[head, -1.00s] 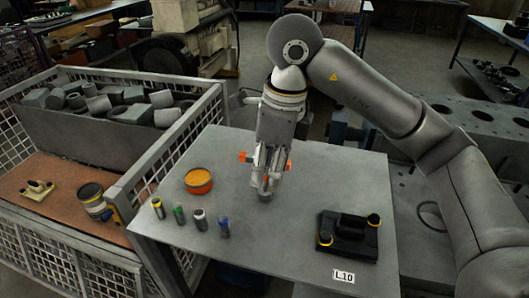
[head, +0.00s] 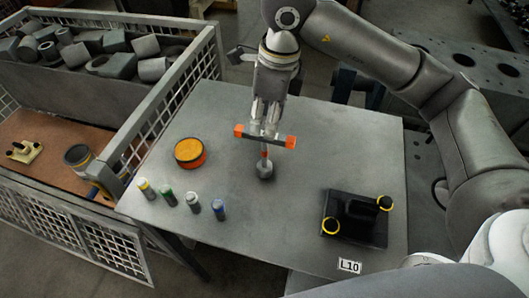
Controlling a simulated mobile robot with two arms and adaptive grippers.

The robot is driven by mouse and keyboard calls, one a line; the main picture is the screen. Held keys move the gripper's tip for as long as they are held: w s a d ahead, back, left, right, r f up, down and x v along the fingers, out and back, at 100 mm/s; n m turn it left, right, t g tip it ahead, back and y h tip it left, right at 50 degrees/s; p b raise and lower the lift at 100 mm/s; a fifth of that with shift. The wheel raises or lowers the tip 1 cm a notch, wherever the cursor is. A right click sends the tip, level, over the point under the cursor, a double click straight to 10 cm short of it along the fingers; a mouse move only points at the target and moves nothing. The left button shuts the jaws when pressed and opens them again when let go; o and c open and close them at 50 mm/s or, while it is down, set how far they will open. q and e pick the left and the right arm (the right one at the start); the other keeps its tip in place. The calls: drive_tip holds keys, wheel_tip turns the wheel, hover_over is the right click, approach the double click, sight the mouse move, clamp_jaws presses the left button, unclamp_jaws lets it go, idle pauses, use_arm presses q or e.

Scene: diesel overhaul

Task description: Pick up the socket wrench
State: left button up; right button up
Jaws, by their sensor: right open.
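The socket wrench (head: 265,152) stands upright on the grey table, with a T-bar handle with orange ends and a round grey socket at its foot. My right gripper (head: 264,131) comes down from above at the height of the T-bar. It is open, and its fingers overlap the middle of the bar in the head view. I cannot tell whether they touch the bar. My left gripper is not in view.
On the table (head: 300,215) are an orange round tin (head: 190,153), several small capped bottles (head: 193,202) and a black block with yellow rings (head: 356,219). A mesh crate (head: 95,225) with metal parts stands at left. The table's back right is clear.

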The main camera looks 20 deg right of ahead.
sight(264, 154)
drive_tip(key=f, duration=0.1)
drive_tip(key=f+p, duration=0.2)
drive_tip(key=f, duration=0.1)
drive_tip(key=shift+s+a, duration=0.3)
drive_tip(key=shift+f, duration=0.3)
drive_tip(key=shift+w+f, duration=0.15)
drive_tip(key=shift+f, duration=0.05)
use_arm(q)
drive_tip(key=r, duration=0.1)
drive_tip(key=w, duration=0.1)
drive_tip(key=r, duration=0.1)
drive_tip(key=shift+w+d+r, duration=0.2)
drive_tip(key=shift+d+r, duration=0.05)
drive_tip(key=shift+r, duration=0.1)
use_arm(e)
clamp_jaws()
drive_tip(key=shift+r, duration=0.1)
